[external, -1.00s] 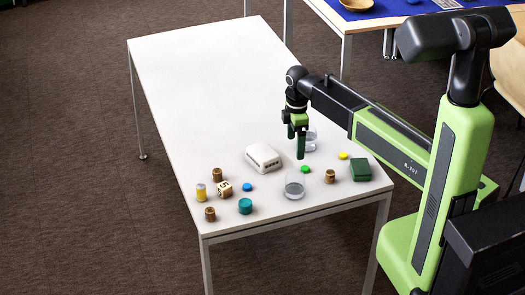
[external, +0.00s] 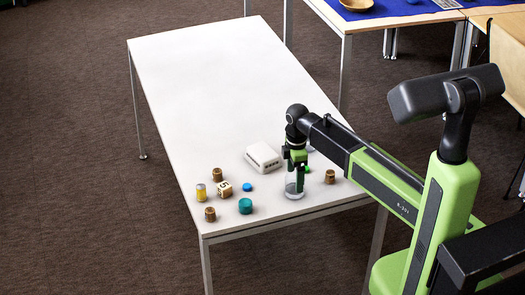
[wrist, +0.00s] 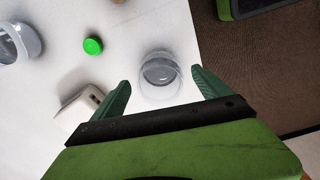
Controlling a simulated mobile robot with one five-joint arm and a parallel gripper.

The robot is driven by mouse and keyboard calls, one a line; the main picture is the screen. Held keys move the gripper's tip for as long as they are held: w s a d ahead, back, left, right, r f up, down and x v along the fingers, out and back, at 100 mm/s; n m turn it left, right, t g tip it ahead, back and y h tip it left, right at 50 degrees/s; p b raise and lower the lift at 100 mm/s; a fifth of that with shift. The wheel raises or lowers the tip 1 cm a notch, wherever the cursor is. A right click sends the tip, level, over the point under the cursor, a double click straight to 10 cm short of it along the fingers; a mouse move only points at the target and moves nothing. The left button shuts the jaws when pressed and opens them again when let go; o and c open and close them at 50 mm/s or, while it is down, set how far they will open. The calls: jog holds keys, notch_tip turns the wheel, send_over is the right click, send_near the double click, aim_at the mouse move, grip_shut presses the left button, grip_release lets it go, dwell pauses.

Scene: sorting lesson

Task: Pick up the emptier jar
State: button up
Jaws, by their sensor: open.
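Two clear jars stand on the white table. The near jar (external: 293,189) is close to the table's front edge. In the wrist view this jar (wrist: 160,76) lies between my fingertips, with a grey circle inside it. My gripper (external: 298,184) is open and points down at this jar in the external view, overlapping it. I cannot tell whether the fingers touch it. The other jar (wrist: 17,43) is cut off at the upper left of the wrist view, with grey contents showing. In the external view my arm hides most of it. Exact fill levels are hard to compare.
A white box (external: 263,157) stands close behind my gripper. A brown cork (external: 330,177) is right of the gripper.

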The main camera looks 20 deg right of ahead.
notch_tip(320, 180, down, 3)
jog(key=shift+b, duration=0.8)
jog(key=shift+r, duration=0.2)
jog(key=c, duration=1.7)
jog(key=shift+r+p, duration=0.1)
jog(key=shift+p, duration=0.2)
jog(key=shift+r+p, duration=0.8)
notch_tip(320, 180, up, 3)
jog(key=p, duration=0.3)
jog(key=s+d+r+p, duration=0.3)
jog(key=d+r+p, duration=0.3)
jog(key=d, duration=0.5)
